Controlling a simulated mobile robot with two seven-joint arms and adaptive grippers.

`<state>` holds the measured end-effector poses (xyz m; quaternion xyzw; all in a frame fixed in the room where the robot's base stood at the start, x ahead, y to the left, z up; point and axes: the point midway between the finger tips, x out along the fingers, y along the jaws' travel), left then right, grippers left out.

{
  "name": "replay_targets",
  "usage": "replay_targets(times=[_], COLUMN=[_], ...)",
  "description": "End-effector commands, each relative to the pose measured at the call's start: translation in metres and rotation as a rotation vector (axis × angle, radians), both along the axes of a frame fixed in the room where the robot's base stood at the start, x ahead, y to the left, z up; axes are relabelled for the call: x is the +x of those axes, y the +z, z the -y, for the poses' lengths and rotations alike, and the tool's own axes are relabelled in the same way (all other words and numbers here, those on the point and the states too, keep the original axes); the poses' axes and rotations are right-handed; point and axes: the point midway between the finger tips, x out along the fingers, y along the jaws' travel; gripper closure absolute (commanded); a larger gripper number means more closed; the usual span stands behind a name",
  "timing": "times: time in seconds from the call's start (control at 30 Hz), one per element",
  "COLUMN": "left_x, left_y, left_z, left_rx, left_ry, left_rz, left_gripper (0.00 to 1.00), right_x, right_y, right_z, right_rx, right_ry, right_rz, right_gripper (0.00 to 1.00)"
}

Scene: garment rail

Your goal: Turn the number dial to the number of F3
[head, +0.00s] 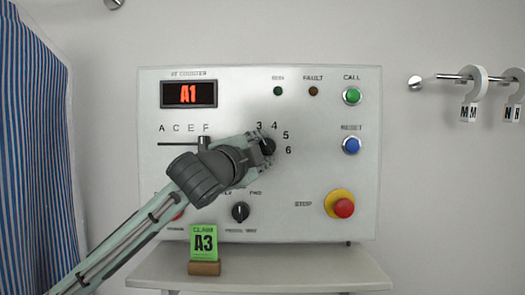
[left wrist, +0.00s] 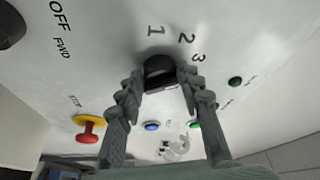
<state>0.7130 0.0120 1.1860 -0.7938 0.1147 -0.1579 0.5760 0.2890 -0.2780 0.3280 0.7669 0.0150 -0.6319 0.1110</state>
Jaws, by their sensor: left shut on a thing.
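The number dial (head: 269,146) is a dark round knob on the panel, with the numbers 3, 4, 5 and 6 showing around its right side in the head view. In the left wrist view the dial (left wrist: 159,70) sits between my fingertips, with 1, 2 and 3 printed beside it. My left gripper (head: 262,148) is shut on it; it also shows in the left wrist view (left wrist: 160,82). I cannot tell which number the dial points to. The display (head: 188,94) reads A1. The letter slider's knob (head: 204,143) stands under F. My right gripper is not in view.
A green claim card (head: 204,241) reading A3 stands on the shelf (head: 262,278) below the panel. A red stop button (head: 344,207), a blue button (head: 351,145) and a green button (head: 352,96) are at right. A mode knob (head: 240,212) is below the dial. Striped cloth (head: 35,150) hangs left.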

Motion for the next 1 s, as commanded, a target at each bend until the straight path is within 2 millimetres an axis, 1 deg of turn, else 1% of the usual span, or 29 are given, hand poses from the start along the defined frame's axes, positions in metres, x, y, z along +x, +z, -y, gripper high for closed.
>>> replay_targets(times=[0.1,0.3,0.83,0.87,1.0], left_x=[0.0002,0.0003,0.0004,0.0004,0.0003], left_y=[0.0007,0.0007,0.0004,0.0005,0.0007], left_z=[-0.0008,-0.0004,-0.0002,-0.0002,-0.0002], left_rx=[0.061,0.121,0.142,0.142,0.142], left_ry=[0.002,0.001,0.000,0.000,0.001], left_rz=[0.001,-0.001,-0.002,-0.002,-0.001], left_gripper=[0.94,0.94,0.94,0.64,0.46], right_x=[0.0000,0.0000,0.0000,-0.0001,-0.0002], right_y=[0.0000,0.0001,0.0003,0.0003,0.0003], right_z=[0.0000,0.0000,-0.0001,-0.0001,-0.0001], right_rx=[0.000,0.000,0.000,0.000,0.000], right_ry=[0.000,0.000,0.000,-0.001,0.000], right_rz=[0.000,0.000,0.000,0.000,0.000], right_gripper=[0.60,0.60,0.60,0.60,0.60])
